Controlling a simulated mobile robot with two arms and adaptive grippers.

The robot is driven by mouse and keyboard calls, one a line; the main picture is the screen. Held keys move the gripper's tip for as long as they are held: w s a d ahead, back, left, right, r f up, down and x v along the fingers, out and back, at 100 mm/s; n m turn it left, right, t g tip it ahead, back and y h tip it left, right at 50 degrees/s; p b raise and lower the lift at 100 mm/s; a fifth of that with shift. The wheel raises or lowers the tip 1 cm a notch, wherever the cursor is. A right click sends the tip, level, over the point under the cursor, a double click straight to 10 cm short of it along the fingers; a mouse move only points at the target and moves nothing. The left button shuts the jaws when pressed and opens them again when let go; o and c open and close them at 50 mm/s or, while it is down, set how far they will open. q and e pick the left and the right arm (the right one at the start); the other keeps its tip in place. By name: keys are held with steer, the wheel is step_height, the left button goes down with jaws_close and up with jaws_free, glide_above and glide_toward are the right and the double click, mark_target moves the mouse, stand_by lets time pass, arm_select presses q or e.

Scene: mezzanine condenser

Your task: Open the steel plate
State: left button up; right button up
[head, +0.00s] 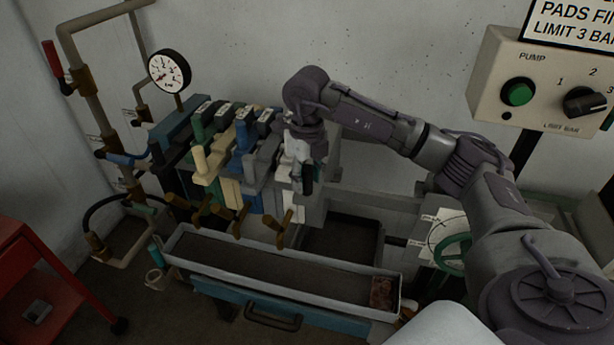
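A row of coloured upright plates stands in a press frame at the middle left of the head view. The grey plate (262,168) toward the right end of the row looks like the steel plate; its label is too small to read. My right gripper (302,182) points down at the right end of the row, just right of the grey plate. Its wrist and the pale end block hide part of this area. I cannot tell whether its fingers are apart or touch anything. My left gripper is out of view.
Cream (215,160) and blue (240,158) plates stand left of the grey one. Brass taps (282,222) stick out over a long drip tray (215,272). A pressure gauge (168,72) stands behind left, a pump control box (545,85) at upper right, a green handwheel (453,252) below.

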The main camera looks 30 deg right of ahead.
jaws_close()
steer(key=shift+s+d+f+b, duration=0.1)
steer(key=shift+s+d+b, duration=0.2)
steer(key=shift+s+d, duration=0.05)
steer(key=s+d+b, duration=0.8)
steer(key=s+d, duration=0.3)
steer(key=s, duration=0.2)
steer(key=shift+s+d, duration=0.3)
steer(key=shift+s, duration=0.1)
steer(key=shift+o, duration=1.8)
jaws_free()
